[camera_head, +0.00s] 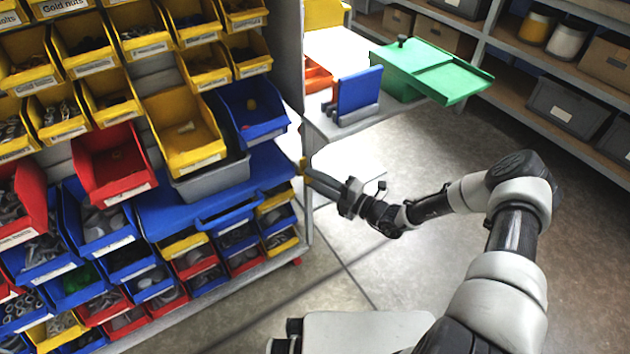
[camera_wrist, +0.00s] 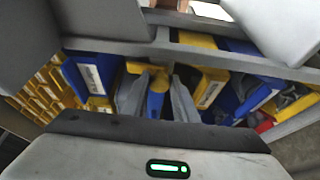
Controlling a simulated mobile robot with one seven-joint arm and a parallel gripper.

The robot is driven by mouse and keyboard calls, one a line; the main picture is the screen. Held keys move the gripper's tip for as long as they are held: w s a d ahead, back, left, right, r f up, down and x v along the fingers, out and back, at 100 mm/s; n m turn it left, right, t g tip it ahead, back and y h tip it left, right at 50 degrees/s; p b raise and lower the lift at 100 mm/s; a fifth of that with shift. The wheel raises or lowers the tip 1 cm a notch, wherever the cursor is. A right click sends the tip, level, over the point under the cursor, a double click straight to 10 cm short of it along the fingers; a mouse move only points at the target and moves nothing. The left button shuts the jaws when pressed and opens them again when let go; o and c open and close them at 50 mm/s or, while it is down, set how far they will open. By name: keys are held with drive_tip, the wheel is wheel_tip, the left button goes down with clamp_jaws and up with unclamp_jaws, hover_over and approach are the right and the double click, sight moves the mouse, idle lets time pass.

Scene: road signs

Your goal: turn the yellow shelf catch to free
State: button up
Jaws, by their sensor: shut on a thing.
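The yellow shelf catch (camera_head: 303,163) is a small piece at the right front edge of the rack, beside the blue shelf (camera_head: 165,212). My gripper (camera_head: 309,175) reaches it from the right, its fingertips at the catch. In the wrist view, my gripper (camera_wrist: 157,80) has its two grey fingers around a narrow piece, and the yellow catch (camera_wrist: 148,68) shows at their tips. A blue part (camera_wrist: 156,98) shows between the fingers. The fingers hide some of the catch, so its exact angle is unclear.
Yellow, red and blue bins with small parts fill the rack around the blue shelf. A grey bench with a blue stand (camera_head: 357,92) and a green tray (camera_head: 440,70) stands behind my arm. Grey shelving is at the back right.

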drive_tip(key=o, duration=1)
drive_tip(key=shift+d, duration=0.1)
drive_tip(key=p+v, duration=0.3)
drive_tip(key=v, duration=1.4)
drive_tip(key=shift+s+d+f, duration=0.1)
drive_tip(key=shift+s, duration=0.05)
